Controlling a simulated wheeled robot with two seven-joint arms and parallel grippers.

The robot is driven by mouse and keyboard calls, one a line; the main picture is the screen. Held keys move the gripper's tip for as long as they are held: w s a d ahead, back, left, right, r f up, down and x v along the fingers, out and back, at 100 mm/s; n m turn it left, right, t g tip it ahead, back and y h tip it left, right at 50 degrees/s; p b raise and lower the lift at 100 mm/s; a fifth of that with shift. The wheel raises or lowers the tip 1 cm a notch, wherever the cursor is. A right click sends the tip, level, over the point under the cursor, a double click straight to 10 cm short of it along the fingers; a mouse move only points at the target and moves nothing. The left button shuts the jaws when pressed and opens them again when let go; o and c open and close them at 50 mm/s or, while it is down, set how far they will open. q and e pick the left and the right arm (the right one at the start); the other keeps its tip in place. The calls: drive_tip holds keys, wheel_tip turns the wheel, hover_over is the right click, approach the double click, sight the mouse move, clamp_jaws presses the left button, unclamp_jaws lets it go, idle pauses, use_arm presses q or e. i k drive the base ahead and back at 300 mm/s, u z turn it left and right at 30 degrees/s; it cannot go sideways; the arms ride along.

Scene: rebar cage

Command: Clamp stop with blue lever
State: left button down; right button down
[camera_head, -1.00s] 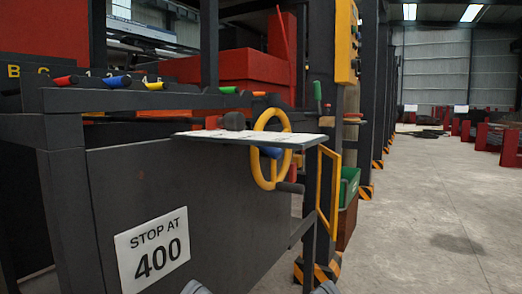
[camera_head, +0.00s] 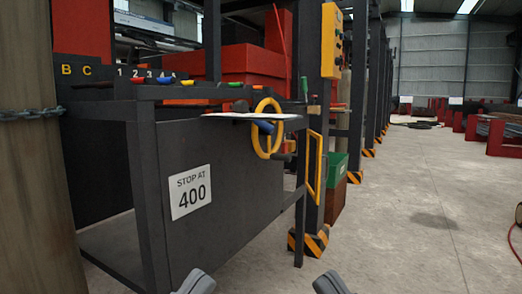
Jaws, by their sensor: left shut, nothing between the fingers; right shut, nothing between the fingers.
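A dark machine frame (camera_head: 222,226) bears a white "STOP AT 400" sign (camera_head: 191,192). A yellow handwheel (camera_head: 275,138) with a dark handle stands at its right end. A blue lever (camera_head: 263,127) shows at the wheel's left side; I cannot tell where it is mounted. Another blue handle (camera_head: 164,81) is in the row of coloured handles on the upper rail. My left gripper (camera_head: 196,281) and my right gripper (camera_head: 331,282) are shut and empty at the bottom edge. Both are well below and apart from the wheel and the blue lever.
A thick post (camera_head: 38,190) with a chain stands close at the left. A striped column foot (camera_head: 308,243) and a green box (camera_head: 337,167) stand right of the frame. Concrete floor (camera_head: 410,225) is open at the right; a red hose lies at its far right edge.

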sight(263, 125)
drive_tip(key=u, duration=0.7)
drive_tip(key=i, duration=0.95)
